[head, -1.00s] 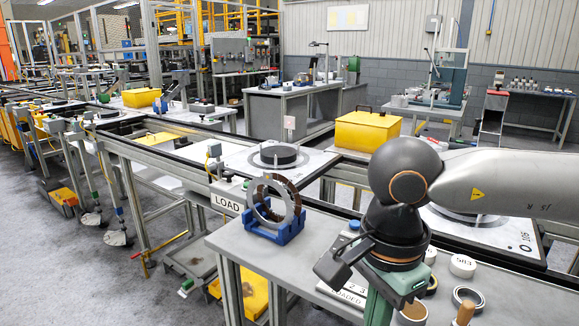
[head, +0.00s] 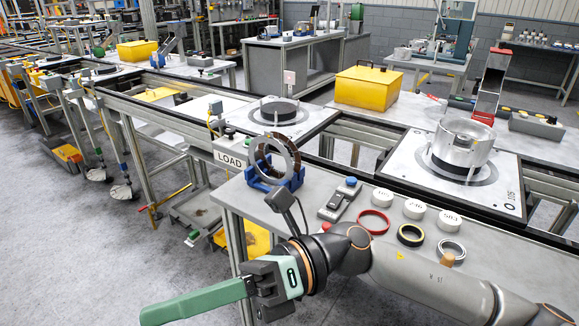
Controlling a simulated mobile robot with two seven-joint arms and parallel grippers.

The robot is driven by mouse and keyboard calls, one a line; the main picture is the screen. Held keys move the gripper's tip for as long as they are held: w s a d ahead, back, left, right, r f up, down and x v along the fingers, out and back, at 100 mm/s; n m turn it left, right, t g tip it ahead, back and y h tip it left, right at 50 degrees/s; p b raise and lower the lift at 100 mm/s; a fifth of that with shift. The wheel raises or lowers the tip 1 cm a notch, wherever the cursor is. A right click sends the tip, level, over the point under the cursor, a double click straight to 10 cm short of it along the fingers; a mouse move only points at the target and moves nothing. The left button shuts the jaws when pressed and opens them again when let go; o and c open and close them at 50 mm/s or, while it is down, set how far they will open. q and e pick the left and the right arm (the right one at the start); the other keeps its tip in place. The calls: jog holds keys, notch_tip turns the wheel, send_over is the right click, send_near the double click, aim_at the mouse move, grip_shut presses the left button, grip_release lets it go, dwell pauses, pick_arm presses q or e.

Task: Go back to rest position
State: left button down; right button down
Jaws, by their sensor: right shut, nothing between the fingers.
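My right gripper (head: 148,315) is at the lower left of the head view, shut and empty. Its green fingers are together and point left, out past the front left side of the grey workbench (head: 232,196), over the floor. My right arm comes in from the lower right and crosses in front of the bench. My left gripper is not in view. A clutch ring with a dark lining (head: 275,158) stands upright in a blue cradle (head: 268,183) on the bench, apart from the gripper.
Rings in red (head: 374,222), yellow-black (head: 410,236) and silver (head: 451,252), and white pucks (head: 414,208), lie on the bench near my arm. A silver housing (head: 462,146) sits on a pallet behind. A yellow box (head: 368,88) is beyond.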

jog(key=w+d+r+m+t+y+p, duration=0.1)
jog(key=w+d+m+t+y, duration=0.15)
jog(key=w+m+t, duration=0.4)
jog(key=w+d+r+m+t+y+p, duration=0.1)
jog(key=w+m+t+y, duration=0.3)
jog(key=m+t, duration=0.5)
jog(key=w+d+f+m+t+h+p, duration=0.1)
jog(key=w+d+f+m+t+h, duration=0.2)
jog(key=m, duration=0.4)
jog(key=w+d+f+m+t+h, duration=0.1)
jog(key=w+f+m+t+h, duration=0.15)
jog(key=m+t, duration=0.35)
jog(key=w+d+f+m+t+h+p, duration=0.1)
jog(key=d+f+m+h, duration=0.35)
jog(key=f+m, duration=0.2)
jog(key=w+d+f+m+h+p, duration=0.1)
jog(key=d+f+m+h, duration=0.35)
jog(key=f, duration=0.35)
jog(key=s+d+f+m+g+h, duration=0.3)
jog(key=s+d+f+m, duration=0.1)
jog(key=s+f, duration=0.4)
jog(key=s+d+f+m+g+h+p, duration=0.1)
jog(key=s+d+f+m+g+h, duration=0.2)
jog(key=s+d+f, duration=0.4)
notch_tip(320, 180, down, 6)
jog(key=shift+s+d+f+m+g+h, duration=0.15)
jog(key=shift+s+m+g+h, duration=0.3)
jog(key=shift+s+m, duration=0.7)
jog(key=shift+w, duration=0.15)
